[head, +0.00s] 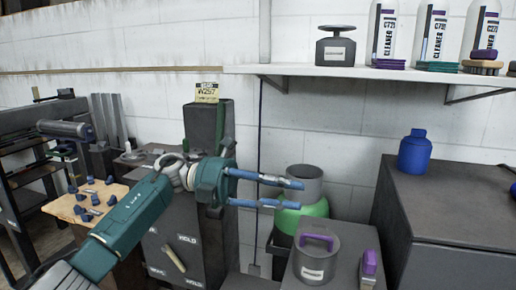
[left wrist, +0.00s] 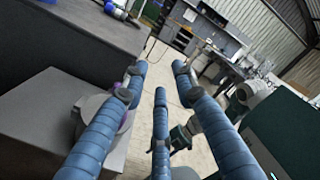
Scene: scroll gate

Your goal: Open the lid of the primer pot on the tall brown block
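The pot (head: 316,262) is a grey cylinder with a pale label and a purple handle (head: 318,238) on its lid. The lid is on. It stands on a block (head: 346,268) that looks grey-brown, at the bottom centre of the head view. My left gripper (head: 301,196) is open and empty, above and slightly left of the pot, its blue fingers pointing right. In the left wrist view the pot (left wrist: 92,103) is partly hidden behind the left-hand fingers; no contact is clear. My right gripper is not seen.
A purple-topped item (head: 369,265) stands right of the pot. A green rounded container (head: 306,212) is behind it. A dark cabinet (head: 450,215) with a blue bottle (head: 414,152) stands right. A wall shelf (head: 350,74) holds cleaner bottles above.

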